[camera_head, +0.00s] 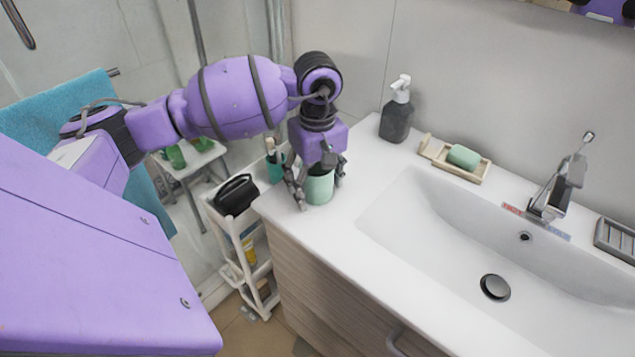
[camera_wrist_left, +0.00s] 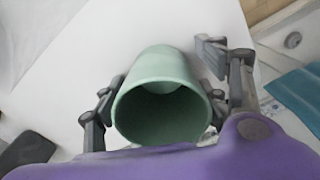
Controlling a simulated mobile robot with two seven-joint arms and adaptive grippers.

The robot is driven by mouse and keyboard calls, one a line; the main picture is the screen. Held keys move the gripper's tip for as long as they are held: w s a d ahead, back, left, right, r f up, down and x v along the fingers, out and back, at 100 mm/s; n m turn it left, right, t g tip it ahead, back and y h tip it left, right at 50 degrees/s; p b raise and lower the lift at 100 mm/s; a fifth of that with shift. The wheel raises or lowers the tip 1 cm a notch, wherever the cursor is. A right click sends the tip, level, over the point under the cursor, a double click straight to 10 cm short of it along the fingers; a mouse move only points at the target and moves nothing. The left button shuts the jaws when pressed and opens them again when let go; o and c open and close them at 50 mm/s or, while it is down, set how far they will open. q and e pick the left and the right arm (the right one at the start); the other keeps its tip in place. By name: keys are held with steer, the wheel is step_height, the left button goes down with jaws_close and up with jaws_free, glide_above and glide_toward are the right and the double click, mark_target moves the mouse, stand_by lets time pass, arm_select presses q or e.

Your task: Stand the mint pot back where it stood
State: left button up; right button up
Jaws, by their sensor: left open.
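The mint pot (camera_head: 319,190) stands upright on the white counter (camera_head: 352,262), near its left end. In the left wrist view I look into the open mouth of the mint pot (camera_wrist_left: 163,112), and it looks empty. My left gripper (camera_head: 321,182) points down over the pot with its fingers open, one on each side. In the wrist view the left gripper (camera_wrist_left: 158,88) has the pot between its spread fingers; whether a finger touches the wall I cannot tell. My right gripper is not in view.
A teal cup with brushes (camera_head: 275,170) is just behind-left of the pot. A dark soap dispenser (camera_head: 396,122) and a soap dish (camera_head: 479,172) stand along the wall. The basin (camera_head: 430,215) lies to the right. A white cart (camera_head: 232,228) with a black case (camera_head: 236,194) stands left.

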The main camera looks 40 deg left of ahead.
arm_select(q)
steer(key=shift+r, duration=0.4)
step_height(320, 180, up, 12)
steer(key=shift+f, duration=0.2)
steer(key=shift+s+f, duration=0.1)
